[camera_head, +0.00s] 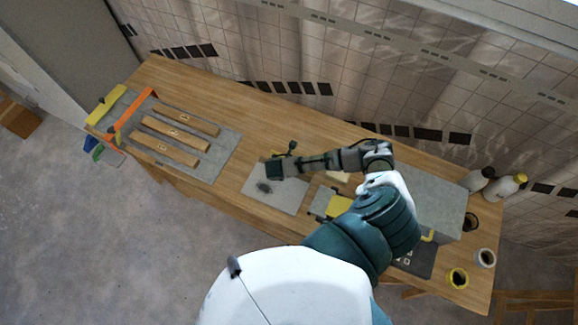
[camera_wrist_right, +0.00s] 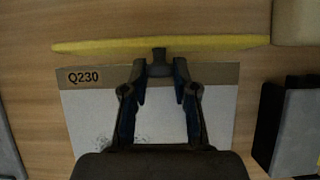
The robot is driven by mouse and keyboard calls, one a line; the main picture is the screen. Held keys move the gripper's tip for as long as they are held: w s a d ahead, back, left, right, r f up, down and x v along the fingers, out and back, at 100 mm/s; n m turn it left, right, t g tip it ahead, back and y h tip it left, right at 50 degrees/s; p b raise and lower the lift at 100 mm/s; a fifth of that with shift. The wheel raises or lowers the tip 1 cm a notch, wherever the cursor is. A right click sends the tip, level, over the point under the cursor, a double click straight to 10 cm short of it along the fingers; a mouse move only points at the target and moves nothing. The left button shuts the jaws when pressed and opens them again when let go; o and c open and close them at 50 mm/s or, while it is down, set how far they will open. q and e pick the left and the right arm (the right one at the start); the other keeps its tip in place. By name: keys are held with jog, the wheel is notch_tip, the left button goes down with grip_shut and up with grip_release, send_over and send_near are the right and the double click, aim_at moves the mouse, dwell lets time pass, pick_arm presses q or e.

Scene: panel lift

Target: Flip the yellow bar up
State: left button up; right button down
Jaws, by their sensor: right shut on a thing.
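The yellow bar (camera_wrist_right: 220,43) runs across the top of the right wrist view, seen as a long narrow strip. A small dark knob (camera_wrist_right: 158,56) sits at its near edge. My right gripper (camera_wrist_right: 160,72) is shut on this knob, with one finger on each side. In the head view my right gripper (camera_head: 274,168) is over the far edge of a light grey panel (camera_head: 275,197). Only a small yellow piece of the bar (camera_head: 278,154) shows there; the gripper hides most of the rest. My left gripper is in neither view.
The panel is labelled Q230 in the wrist view. On the wooden table (camera_head: 235,105) are wooden strips (camera_head: 175,135) and an orange bar (camera_head: 133,118) at left. A grey box (camera_head: 430,200), bottles (camera_head: 505,187) and tape rolls (camera_head: 458,278) stand at right. A tiled wall is behind.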

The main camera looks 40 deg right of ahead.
jog(key=c, duration=0.9)
grip_release()
jog(key=v, duration=1.1)
jog(key=shift+a+r, duration=0.2)
jog(key=shift+r, duration=0.1)
